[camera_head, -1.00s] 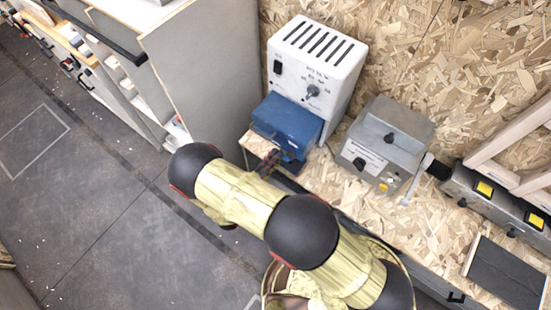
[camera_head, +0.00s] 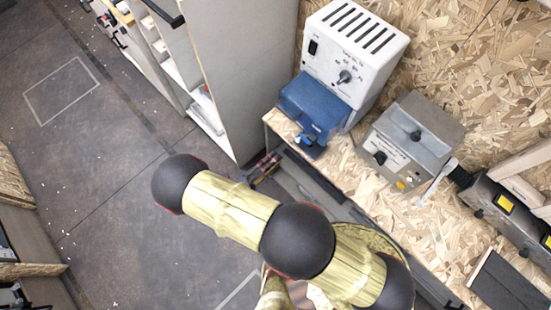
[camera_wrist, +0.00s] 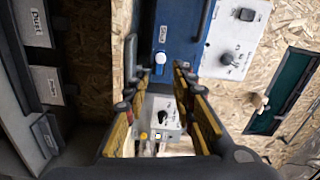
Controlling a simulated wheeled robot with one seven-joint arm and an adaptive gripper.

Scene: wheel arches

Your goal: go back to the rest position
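My gripper (camera_wrist: 160,88) is open in the wrist view, with yellow-padded fingers on both sides and nothing between them. In the head view my gripper (camera_head: 265,168) shows small and dark at the bench's left end, partly unclear, just below and left of the blue box (camera_head: 314,106). In the wrist view the blue box (camera_wrist: 181,30) lies beyond the fingertips, apart from them. My arm crosses the lower middle of the head view.
A white control unit (camera_head: 357,48) stands behind the blue box. A grey unit (camera_head: 412,138) with a side lever stands right on the chipboard bench (camera_head: 348,163). A grey cabinet (camera_head: 243,70) stands left of the bench. The dark floor (camera_head: 110,190) at left looks clear.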

